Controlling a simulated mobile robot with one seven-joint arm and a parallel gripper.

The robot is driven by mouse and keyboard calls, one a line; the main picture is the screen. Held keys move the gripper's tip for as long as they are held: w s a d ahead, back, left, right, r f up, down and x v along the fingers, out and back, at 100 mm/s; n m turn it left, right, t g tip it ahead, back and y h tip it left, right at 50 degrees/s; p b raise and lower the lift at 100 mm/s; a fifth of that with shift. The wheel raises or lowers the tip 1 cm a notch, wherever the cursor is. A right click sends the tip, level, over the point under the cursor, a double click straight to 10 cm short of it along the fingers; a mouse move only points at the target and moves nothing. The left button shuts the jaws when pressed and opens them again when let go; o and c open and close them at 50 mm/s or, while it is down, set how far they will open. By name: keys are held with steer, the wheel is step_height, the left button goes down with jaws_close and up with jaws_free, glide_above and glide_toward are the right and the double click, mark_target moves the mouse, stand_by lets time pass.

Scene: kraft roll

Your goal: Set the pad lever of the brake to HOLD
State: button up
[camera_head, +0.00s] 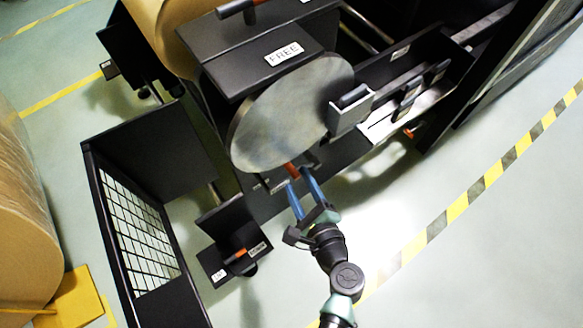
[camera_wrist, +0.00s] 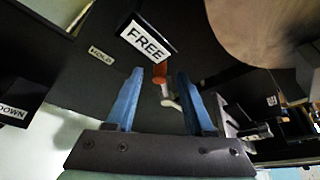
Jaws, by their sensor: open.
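The brake's grey metal disc (camera_head: 290,112) stands above my gripper in the head view. The pad lever's orange-red grip (camera_head: 292,171) shows just beyond my fingertips. In the wrist view the orange grip (camera_wrist: 160,72) and a pale rod lie between and beyond my blue fingers. A white FREE label (camera_wrist: 145,40) is on a dark block right above the grip. A HOLD label (camera_wrist: 101,55) is on the dark panel to its left. My gripper (camera_head: 300,178) is open and empty, its fingers on either side of the lever's line. Whether they touch it cannot be told.
A small dark stand (camera_head: 232,252) with another orange lever and labels is at lower left. A DOWN label (camera_wrist: 13,112) shows at the wrist view's left. A mesh guard (camera_head: 140,235) and brown paper roll (camera_head: 25,220) are further left. Floor at right is clear.

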steer(key=x, duration=0.5)
steer(key=shift+b, duration=0.4)
jaws_close()
stand_by(1.0)
